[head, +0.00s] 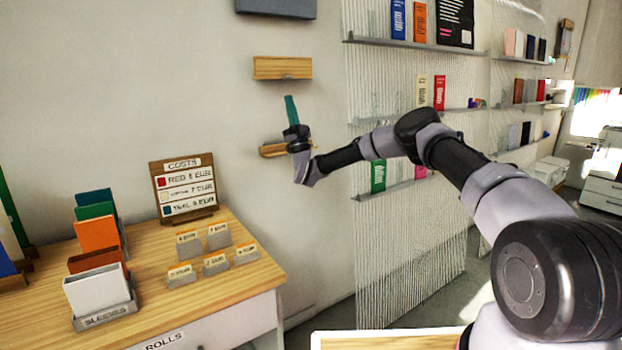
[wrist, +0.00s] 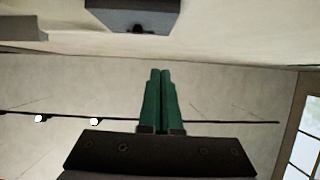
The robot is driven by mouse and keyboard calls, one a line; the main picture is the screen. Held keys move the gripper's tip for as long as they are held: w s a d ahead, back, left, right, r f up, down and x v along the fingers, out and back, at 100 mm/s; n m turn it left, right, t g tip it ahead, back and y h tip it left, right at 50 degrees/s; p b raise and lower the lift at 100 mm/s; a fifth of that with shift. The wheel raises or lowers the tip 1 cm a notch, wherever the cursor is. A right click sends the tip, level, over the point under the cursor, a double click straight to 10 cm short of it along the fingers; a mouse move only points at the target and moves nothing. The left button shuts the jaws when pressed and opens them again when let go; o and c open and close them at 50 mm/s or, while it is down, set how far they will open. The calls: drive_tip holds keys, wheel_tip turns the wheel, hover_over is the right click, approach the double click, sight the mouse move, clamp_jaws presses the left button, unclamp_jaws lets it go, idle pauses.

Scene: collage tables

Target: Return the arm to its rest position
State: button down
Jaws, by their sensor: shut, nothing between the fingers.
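My arm (head: 455,158) reaches from the lower right toward the wall in the head view, bent at its middle joint. My gripper (head: 290,98) is at its end, with teal fingers pointing up in front of the wall. It is in front of and between two small wooden wall shelves. In the wrist view my gripper (wrist: 160,72) shows two green fingers side by side, closed together with nothing held between them. The wrist view looks up toward the ceiling.
A wooden wall shelf (head: 283,68) is above my gripper; another (head: 273,150) is just behind its wrist. Book shelves (head: 415,45) on a ribbed panel stand behind the arm. A wooden table (head: 150,262) at lower left holds a sleeve rack (head: 105,316), small cards and a cost sign (head: 184,187).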

drive_tip(key=s+a+r+n+g+h, duration=0.25)
drive_tip(key=a+r+g, duration=0.25)
drive_tip(key=r+g, duration=0.55)
drive_tip(key=s+d+m+g+h, duration=0.1)
drive_tip(key=s+d+m+h, duration=0.3)
drive_tip(key=s+d+h, duration=0.55)
drive_tip(key=s+d+m+g+h, duration=0.2)
drive_tip(key=s+d+m+h, duration=0.3)
drive_tip(key=s+d, duration=0.95)
drive_tip(key=s+d+f+m+g, duration=0.2)
drive_tip(key=s+d, duration=0.4)
drive_tip(key=s, duration=0.4)
drive_tip(key=s+d+f+m+g, duration=0.2)
drive_tip(key=s+d+f, duration=0.3)
drive_tip(key=s, duration=0.5)
drive_tip(key=shift+d+m, duration=0.75)
drive_tip(key=shift+d, duration=0.05)
